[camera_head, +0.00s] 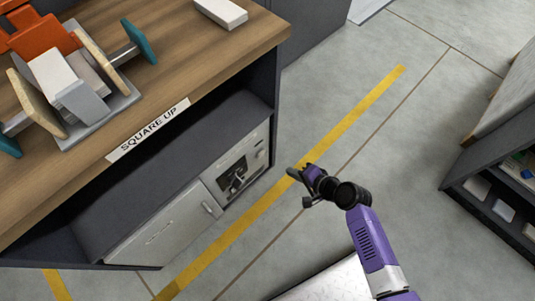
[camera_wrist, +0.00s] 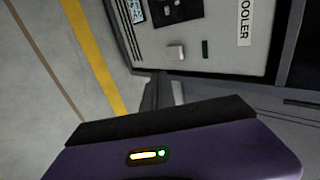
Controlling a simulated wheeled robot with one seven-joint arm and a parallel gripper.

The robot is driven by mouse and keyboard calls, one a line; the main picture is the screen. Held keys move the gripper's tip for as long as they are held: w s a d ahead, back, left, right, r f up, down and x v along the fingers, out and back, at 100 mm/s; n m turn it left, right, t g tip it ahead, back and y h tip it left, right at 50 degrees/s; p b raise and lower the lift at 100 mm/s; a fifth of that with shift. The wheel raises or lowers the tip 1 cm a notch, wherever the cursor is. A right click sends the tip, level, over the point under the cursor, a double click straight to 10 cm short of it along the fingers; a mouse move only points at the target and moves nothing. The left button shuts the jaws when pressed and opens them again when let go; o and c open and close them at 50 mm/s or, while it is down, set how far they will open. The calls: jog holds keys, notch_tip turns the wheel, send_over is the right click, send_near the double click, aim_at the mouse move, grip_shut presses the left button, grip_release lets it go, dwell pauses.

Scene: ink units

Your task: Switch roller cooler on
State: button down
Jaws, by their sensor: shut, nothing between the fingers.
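The roller cooler is a pale grey cabinet unit under the wooden bench, and its front panel (camera_head: 240,166) carries a dark inset. In the wrist view its panel (camera_wrist: 225,62) is turned on its side, with a label reading "COOLER" (camera_wrist: 243,22). A small pale raised block (camera_wrist: 176,51), perhaps a switch, and a dark narrow slot (camera_wrist: 205,48) sit on that panel. My gripper (camera_head: 293,173) is shut and empty, out over the floor to the right of the panel. In the wrist view my gripper (camera_wrist: 164,90) lies below the pale block, apart from it in the picture.
The bench top (camera_head: 190,62) holds an orange and grey fixture (camera_head: 75,85) and a white block (camera_head: 221,11). A "SQUARE UP" label (camera_head: 148,130) is on its edge. A dark shelf unit (camera_head: 465,175) stands at right.

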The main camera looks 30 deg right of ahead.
jog(key=shift+w, duration=0.1)
jog(key=b, duration=0.4)
send_near(263, 154)
jog(key=x, duration=0.6)
jog(key=shift+f, duration=0.6)
jog(key=shift+w+r+p, duration=0.2)
jog(key=shift+r+p, duration=0.25)
jog(key=shift+p, duration=0.6)
jog(key=shift+f+g, duration=0.35)
jog(key=shift+g, duration=0.05)
jog(key=shift+r, duration=0.2)
